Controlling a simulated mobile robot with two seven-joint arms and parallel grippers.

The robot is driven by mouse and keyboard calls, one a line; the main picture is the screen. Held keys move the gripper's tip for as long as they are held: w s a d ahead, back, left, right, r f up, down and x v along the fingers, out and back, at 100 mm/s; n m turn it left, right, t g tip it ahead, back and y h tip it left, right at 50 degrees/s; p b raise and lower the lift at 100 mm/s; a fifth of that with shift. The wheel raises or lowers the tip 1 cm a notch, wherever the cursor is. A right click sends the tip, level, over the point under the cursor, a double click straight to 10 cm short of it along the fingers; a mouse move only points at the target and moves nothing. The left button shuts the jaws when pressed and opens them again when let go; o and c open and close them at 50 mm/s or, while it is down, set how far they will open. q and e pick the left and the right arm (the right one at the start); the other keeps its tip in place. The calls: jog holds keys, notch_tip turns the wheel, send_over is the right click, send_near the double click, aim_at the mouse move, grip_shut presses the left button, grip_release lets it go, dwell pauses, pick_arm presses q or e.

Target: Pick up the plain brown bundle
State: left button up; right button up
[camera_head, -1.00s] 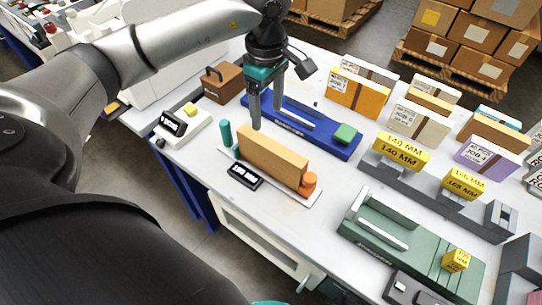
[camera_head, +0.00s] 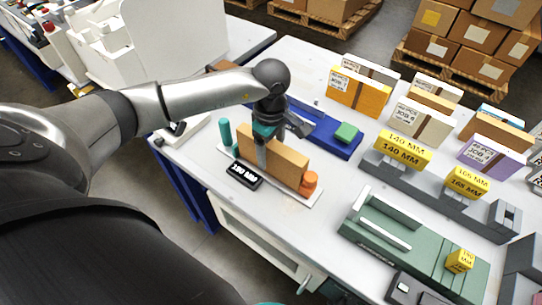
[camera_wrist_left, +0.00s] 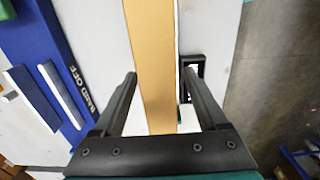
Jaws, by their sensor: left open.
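The plain brown bundle (camera_head: 284,162) stands on its long edge on a white plate, between a teal post and an orange knob. My left gripper (camera_head: 260,158) is over its left part, pointing down. In the left wrist view the bundle (camera_wrist_left: 152,60) runs between the two open fingers of the left gripper (camera_wrist_left: 158,85), with a gap on each side. One finger shows in front of the bundle in the head view; the other is hidden behind it. My right gripper is not in view.
A black display (camera_head: 244,174) reading 190 MM sits just in front of the plate. A blue fixture (camera_head: 312,127) with a green block (camera_head: 346,133) lies behind. A green fixture (camera_head: 410,240) is at the right. Labelled bundles, such as an orange one (camera_head: 357,92), stand at the back.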

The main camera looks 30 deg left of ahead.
pick_arm(q)
jog(key=shift+f, duration=0.4)
grip_shut()
dwell(0.4)
